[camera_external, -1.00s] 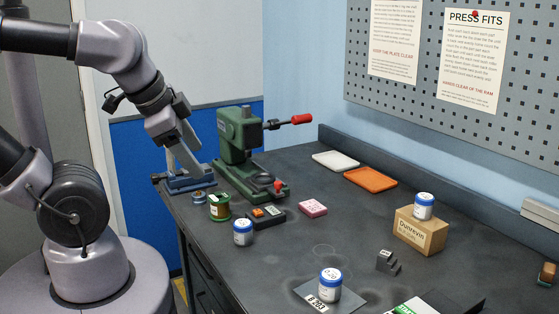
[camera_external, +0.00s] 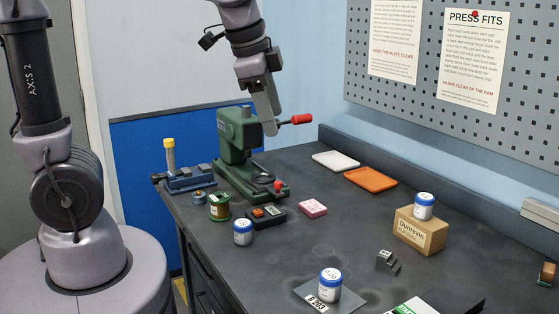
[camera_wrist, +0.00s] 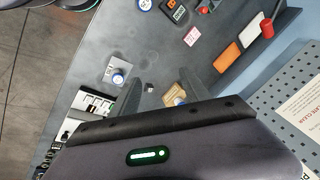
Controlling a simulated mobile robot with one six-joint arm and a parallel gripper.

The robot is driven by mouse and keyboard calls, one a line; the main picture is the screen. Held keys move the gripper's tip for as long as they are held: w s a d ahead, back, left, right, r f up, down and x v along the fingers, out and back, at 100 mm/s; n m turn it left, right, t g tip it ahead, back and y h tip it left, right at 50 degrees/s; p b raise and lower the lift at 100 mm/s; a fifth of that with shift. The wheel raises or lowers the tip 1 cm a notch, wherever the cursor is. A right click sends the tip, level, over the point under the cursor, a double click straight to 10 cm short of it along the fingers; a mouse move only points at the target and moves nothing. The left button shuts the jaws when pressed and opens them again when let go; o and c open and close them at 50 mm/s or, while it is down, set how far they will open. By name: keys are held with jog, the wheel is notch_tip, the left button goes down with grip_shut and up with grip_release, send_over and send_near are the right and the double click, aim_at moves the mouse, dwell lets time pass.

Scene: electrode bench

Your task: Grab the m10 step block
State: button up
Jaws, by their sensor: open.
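A small dark grey stepped block (camera_external: 388,262) sits on the bench in the external view, between the cardboard box and the jar on the grey plate. It has a pale mark too small to read, and seems to be the m10 step block. In the wrist view a small grey piece (camera_wrist: 149,87) shows between my fingers, far below; it looks like the same block. My gripper (camera_external: 272,126) is raised high, in front of the green press in the picture, well apart from the block. Its fingers also show in the wrist view (camera_wrist: 160,88), spread and empty.
A cardboard box (camera_external: 420,236) with a jar on top stands behind the block. A jar (camera_external: 330,287) stands on a plate in front. The green press (camera_external: 240,150) and blue vise (camera_external: 188,182) are at the far left. Orange (camera_external: 370,180) and white trays lie near the wall.

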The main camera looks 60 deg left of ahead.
jog(key=w+d+m+g+p, duration=0.15)
jog(key=w+d, duration=0.25)
jog(key=w, duration=0.4)
jog(key=m+g+p, duration=0.2)
jog(key=m, duration=0.3)
send_over(389, 255)
notch_tip(389, 255, down, 14)
jog(key=shift+h, duration=0.4)
notch_tip(389, 255, down, 11)
jog(key=b, duration=0.3)
jog(key=shift+r+b, duration=0.15)
jog(key=shift+b, duration=0.2)
notch_tip(389, 255, down, 6)
jog(key=shift+f+b, duration=0.1)
jog(key=shift+b, duration=1.1)
jog(key=shift+c, duration=0.8)
jog(key=shift+r, duration=0.2)
grip_shut()
